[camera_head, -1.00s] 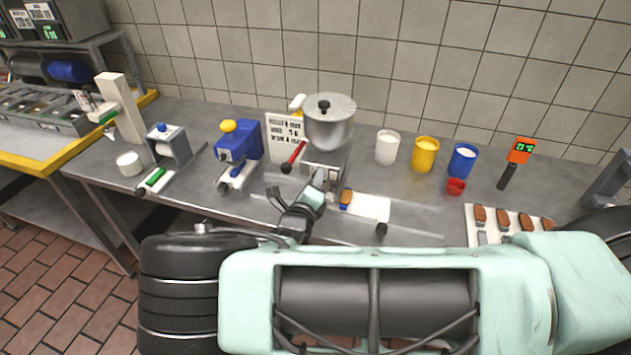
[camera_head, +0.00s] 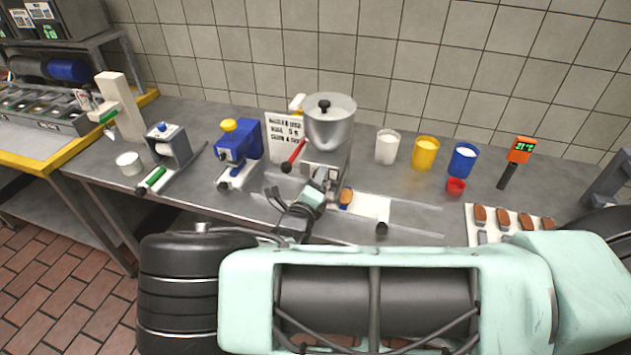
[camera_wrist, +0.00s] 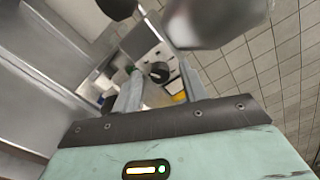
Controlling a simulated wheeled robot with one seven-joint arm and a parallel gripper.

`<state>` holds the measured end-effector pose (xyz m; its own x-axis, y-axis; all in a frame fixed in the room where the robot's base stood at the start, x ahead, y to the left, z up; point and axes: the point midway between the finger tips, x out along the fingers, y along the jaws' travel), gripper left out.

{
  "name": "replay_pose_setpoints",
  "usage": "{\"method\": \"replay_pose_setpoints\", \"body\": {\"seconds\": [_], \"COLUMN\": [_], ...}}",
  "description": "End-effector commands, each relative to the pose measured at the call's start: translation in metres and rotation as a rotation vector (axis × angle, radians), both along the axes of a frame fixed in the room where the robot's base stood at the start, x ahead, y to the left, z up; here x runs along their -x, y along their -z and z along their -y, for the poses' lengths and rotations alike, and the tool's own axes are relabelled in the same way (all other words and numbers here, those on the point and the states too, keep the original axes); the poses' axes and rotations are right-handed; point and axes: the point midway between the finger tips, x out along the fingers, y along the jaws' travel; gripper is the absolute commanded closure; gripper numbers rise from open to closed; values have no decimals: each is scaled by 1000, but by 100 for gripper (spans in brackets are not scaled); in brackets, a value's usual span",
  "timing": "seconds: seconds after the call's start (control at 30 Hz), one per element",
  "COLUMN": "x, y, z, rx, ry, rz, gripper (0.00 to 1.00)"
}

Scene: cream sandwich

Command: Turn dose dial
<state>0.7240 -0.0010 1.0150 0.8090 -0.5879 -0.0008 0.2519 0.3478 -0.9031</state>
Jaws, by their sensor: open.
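The dose dial (camera_wrist: 159,72) is a round black knob on a pale plate with dark marks, seen in the wrist view between my two fingers. My gripper (camera_wrist: 161,66) is open, with one finger on each side of the dial; I cannot tell whether either touches it. In the head view, my gripper (camera_head: 326,180) is at the front of the metal dispenser base (camera_head: 326,160), under the silver pot (camera_head: 330,128) with a black-knobbed lid. The dial is not clear in the head view, where my gripper covers that area.
A red lever (camera_head: 294,156) and a printed sign (camera_head: 284,138) stand left of the dispenser. A white board (camera_head: 372,207) with a brown piece lies right of my gripper. White (camera_head: 387,147), yellow (camera_head: 425,153) and blue (camera_head: 462,160) cups stand further right. A blue machine (camera_head: 236,145) stands left.

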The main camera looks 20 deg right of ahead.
Motion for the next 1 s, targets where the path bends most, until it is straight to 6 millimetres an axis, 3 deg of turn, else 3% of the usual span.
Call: {"method": "replay_pose_setpoints", "body": {"seconds": [0.17, 0.7, 1.0], "x": [16, 113, 139], "y": [3, 4, 1], "z": [-13, -83, -101], "rx": [-2, -3, 0], "ry": [-2, -4, -2], "rz": [-1, -2, -2], "gripper": [57, 57, 57]}}
